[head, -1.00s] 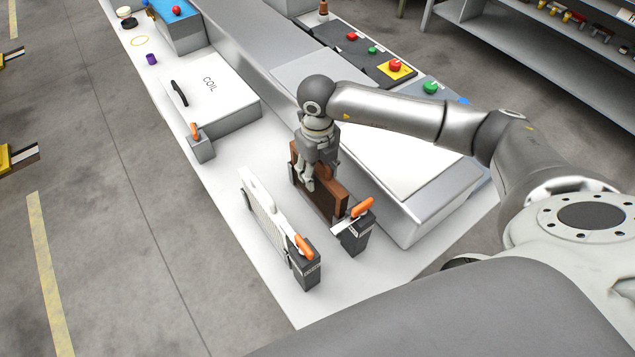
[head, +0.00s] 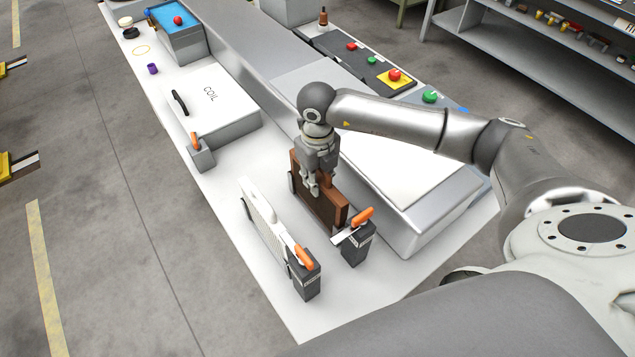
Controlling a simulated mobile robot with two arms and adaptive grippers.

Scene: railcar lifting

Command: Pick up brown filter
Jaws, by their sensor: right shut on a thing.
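The brown filter (head: 327,211) stands upright on its long edge on the white bench, in a holder with a dark clamp block and orange lever (head: 357,232) at its near end. My right gripper (head: 312,190) comes down from above and is shut on the top of the brown filter, hiding part of its upper edge. I cannot tell whether the filter is clear of the bench. My left gripper is not in view.
A white filter (head: 262,222) stands parallel on the left, with its own orange-levered clamp (head: 305,270). The COIL box (head: 212,105) lies behind. A grey raised housing (head: 420,215) borders the right side. Bare bench (head: 335,305) lies in front.

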